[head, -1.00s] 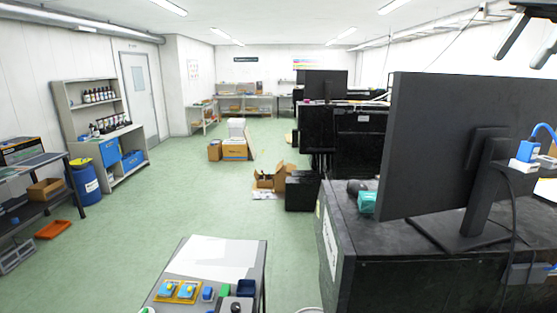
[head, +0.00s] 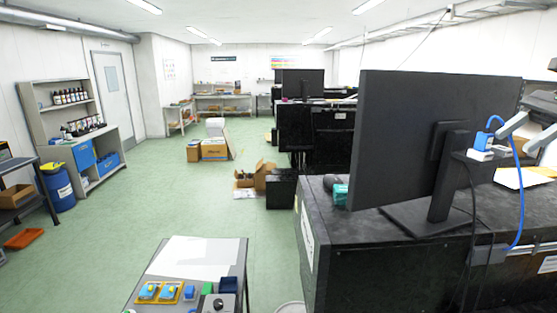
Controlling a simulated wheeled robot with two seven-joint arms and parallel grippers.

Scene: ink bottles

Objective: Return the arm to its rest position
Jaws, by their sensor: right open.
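My right gripper (head: 526,133) shows at the right edge, in front of the wall and over the black desk's far right part. Its two grey fingers are apart and nothing shows between them. Part of its arm is cut off by the picture edge. My left gripper is out of view. Ink bottles stand in a row on the upper shelf (head: 70,97) of the grey shelf unit at the left, and more bottles (head: 83,127) stand on its counter.
A large black monitor (head: 425,140) stands on the black desk (head: 400,255), near my right gripper. A blue cable (head: 521,190) hangs beside it. A small table (head: 195,258) with blue and yellow items is at the front. Open cartons (head: 255,178) lie on the green floor, which is mostly clear.

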